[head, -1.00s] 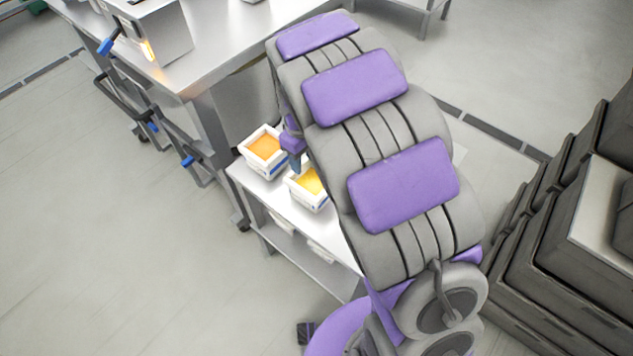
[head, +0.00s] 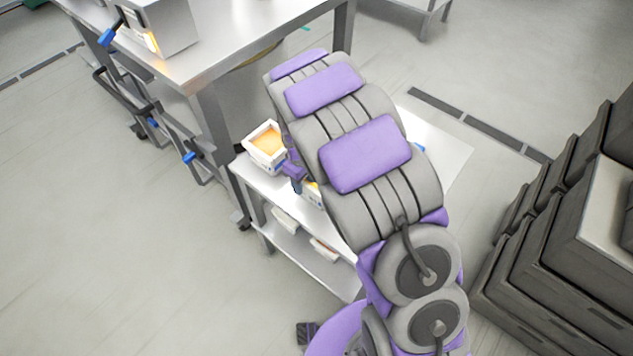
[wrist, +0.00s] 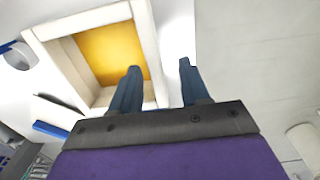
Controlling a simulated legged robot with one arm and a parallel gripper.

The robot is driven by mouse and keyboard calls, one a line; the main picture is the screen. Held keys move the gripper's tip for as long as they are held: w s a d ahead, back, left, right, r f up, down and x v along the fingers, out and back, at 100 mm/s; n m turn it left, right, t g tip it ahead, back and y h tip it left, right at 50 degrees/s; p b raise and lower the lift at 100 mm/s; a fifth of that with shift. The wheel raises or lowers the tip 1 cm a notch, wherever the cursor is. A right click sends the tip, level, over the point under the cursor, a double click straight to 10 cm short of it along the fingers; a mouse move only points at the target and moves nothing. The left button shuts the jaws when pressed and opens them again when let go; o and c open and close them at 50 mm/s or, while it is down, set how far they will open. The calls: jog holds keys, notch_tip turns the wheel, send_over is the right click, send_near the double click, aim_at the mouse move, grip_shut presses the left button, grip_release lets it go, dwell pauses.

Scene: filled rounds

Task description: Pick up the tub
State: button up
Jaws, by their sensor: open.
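A white tub (head: 259,155) with an orange filling stands on the upper shelf of a small cart. A second tub (head: 313,196) stands beside it, mostly hidden behind my arm. My gripper (head: 293,178) is at the tubs, partly covered by my arm. In the wrist view a white tub (wrist: 60,68) with a yellow-orange filling lies under the fingers; I cannot tell which of the two it is. There my gripper (wrist: 157,72) is open. The left finger overlaps the tub's inside and the right finger is past its right wall. Contact is not clear.
The metal cart (head: 440,150) has bare shelf to the right. Its lower shelf holds white packets (head: 285,220). A steel table (head: 235,45) with a machine (head: 165,35) stands at the upper left. Dark stacked crates (head: 560,230) are at the right. Floor at left is clear.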

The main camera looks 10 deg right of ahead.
aim_at(306, 190)
jog(key=f, duration=0.1)
jog(key=d+f+b, duration=0.1)
jog(key=f, duration=0.2)
jog(key=shift+d+f+b, duration=0.3)
jog(key=shift+d, duration=0.05)
jog(key=shift+f, duration=0.25)
jog(key=shift+a, duration=0.65)
jog(key=shift+c, duration=0.6)
jog(key=shift+a, duration=0.1)
jog(key=shift+c, duration=0.8)
jog(key=shift+d+r, duration=0.1)
jog(key=shift+d, duration=0.5)
grip_shut()
jog(key=shift+a, duration=0.1)
jog(key=shift+a, duration=0.1)
jog(key=shift+a, duration=0.2)
